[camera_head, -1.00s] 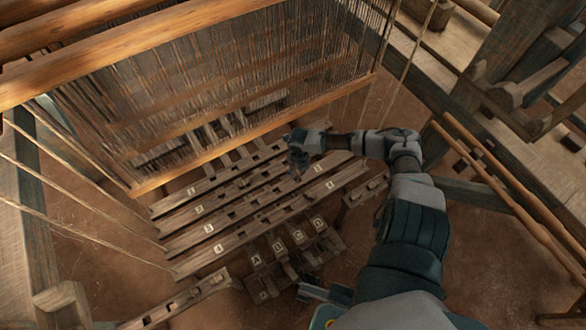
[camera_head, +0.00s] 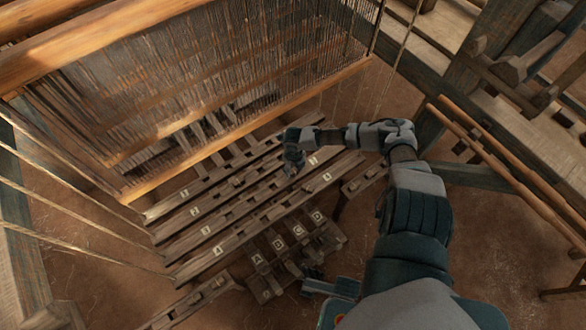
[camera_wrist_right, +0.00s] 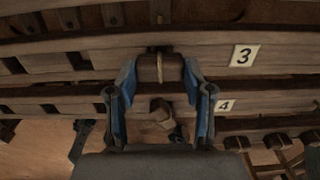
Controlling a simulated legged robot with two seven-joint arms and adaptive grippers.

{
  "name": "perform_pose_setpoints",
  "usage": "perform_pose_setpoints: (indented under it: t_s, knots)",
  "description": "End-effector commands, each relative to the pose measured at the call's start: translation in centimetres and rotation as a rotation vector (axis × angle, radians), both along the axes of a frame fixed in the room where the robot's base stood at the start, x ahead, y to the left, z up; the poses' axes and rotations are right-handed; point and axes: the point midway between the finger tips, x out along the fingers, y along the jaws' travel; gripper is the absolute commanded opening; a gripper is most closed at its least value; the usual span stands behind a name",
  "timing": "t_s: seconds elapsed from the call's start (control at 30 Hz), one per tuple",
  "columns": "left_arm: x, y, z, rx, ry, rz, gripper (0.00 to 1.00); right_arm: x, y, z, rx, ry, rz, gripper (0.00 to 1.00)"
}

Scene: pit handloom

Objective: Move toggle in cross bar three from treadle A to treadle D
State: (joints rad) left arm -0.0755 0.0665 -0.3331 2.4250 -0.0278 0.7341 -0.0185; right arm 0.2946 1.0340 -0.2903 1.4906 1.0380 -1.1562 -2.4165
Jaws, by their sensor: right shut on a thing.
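My right gripper (camera_head: 292,165) reaches down to the numbered wooden cross bars, near their right part. In the right wrist view its blue-sided fingers (camera_wrist_right: 160,88) are shut around a small wooden toggle block (camera_wrist_right: 158,68) with a pale strip across it. The toggle sits at cross bar three (camera_wrist_right: 215,55), left of its number 3 plate (camera_wrist_right: 244,55). The head view hides the toggle behind the gripper.
Another small block (camera_wrist_right: 162,110) shows between the fingers. Hanging heddle threads (camera_head: 215,70) and a wooden beam (camera_head: 250,125) stand behind the bars. Long poles (camera_head: 510,190) stand at the right.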

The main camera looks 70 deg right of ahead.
Motion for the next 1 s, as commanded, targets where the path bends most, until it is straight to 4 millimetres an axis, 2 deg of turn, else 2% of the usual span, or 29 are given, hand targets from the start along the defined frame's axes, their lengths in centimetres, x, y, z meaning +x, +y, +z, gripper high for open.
perform_pose_setpoints:
  t_s: [0.13,0.17,0.23,0.27,0.33,0.57,0.6,0.67,0.77,1.0]
  knots:
    - [0.0,0.0,0.0,0.000,0.000,0.000,0.40,0.0,0.0,0.0,0.000,0.000,0.000,0.25]
    - [0.0,0.0,0.0,0.000,0.000,0.000,0.40,0.0,0.0,0.0,0.000,0.000,0.000,0.54]
    - [0.0,-0.1,0.0,-0.004,0.001,-0.005,0.40,0.0,0.0,0.0,0.000,0.000,0.000,0.71]
    - [0.0,0.7,-0.1,-0.016,0.001,-0.006,0.40,0.0,0.0,0.0,0.000,0.000,0.000,0.79]
    - [0.1,1.4,-0.3,-0.013,0.002,0.002,0.40,0.0,0.0,0.0,0.000,0.000,0.000,0.80]
    - [0.1,1.3,-0.3,-0.016,0.002,0.000,0.40,0.0,0.0,0.0,0.000,0.000,0.000,0.80]
    - [0.0,0.3,-0.1,-0.003,0.000,0.001,0.40,0.0,0.0,0.1,0.000,0.000,0.000,0.80]
    - [0.0,-0.1,0.0,0.000,0.000,-0.001,0.40,0.0,0.0,0.5,-0.001,-0.001,0.001,0.80]
    - [0.0,-0.1,0.0,0.000,0.000,0.000,0.40,0.0,-0.1,1.8,-0.004,0.000,0.003,0.80]
    - [0.0,0.0,0.0,0.000,0.000,0.000,0.40,-0.1,-0.1,7.2,-0.007,0.001,0.004,0.80]
